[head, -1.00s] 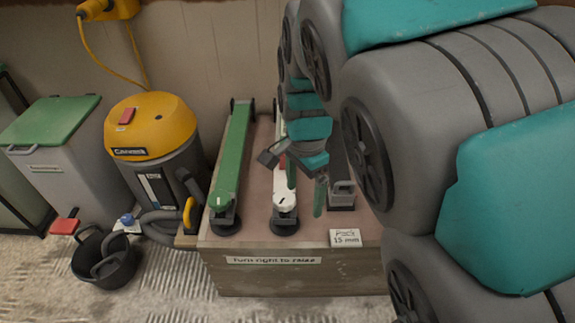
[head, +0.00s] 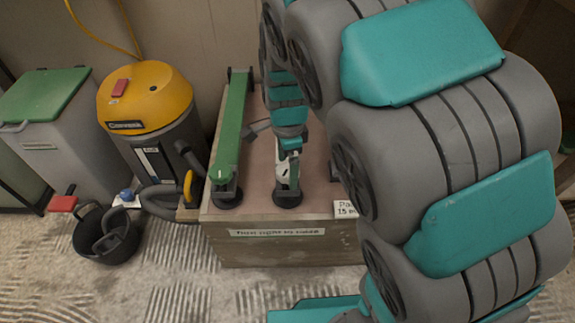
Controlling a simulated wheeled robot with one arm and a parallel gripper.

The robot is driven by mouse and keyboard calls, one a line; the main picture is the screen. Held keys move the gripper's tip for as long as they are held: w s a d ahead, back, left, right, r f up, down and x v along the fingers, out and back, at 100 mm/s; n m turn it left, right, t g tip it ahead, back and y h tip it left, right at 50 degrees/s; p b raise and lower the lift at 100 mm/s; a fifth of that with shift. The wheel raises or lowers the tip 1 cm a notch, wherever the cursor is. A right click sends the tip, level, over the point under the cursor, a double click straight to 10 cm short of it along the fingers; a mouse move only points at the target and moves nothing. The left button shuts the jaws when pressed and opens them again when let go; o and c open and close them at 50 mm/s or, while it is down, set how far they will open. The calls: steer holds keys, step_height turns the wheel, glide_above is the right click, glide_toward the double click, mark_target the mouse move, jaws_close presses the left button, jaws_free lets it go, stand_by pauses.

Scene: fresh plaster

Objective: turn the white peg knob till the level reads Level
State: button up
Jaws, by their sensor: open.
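The white peg knob (head: 281,171) is at the front end of the white bar, above a round black foot (head: 287,198) on the bench. My gripper (head: 290,170) is at the knob and covers part of it. Its jaws are open, with a teal finger over the knob's right side; I cannot tell whether it touches. My arm hides most of the white bar. No level reading can be made out.
A green bar (head: 231,130) with its own green knob stands to the left on the bench (head: 265,215). A sign on the bench front (head: 277,233) is blurred. A "15 mm" card (head: 345,209) is partly hidden by my arm. A yellow vacuum (head: 147,100), black bucket (head: 105,235) and green-lidded bin (head: 45,95) stand left.

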steer(key=shift+f, duration=0.2)
steer(key=c, duration=1.4)
steer(key=shift+o, duration=0.2)
steer(key=shift+n, duration=3.2)
steer(key=o, duration=1.4)
steer(key=shift+c, duration=0.2)
steer(key=shift+r, duration=0.1)
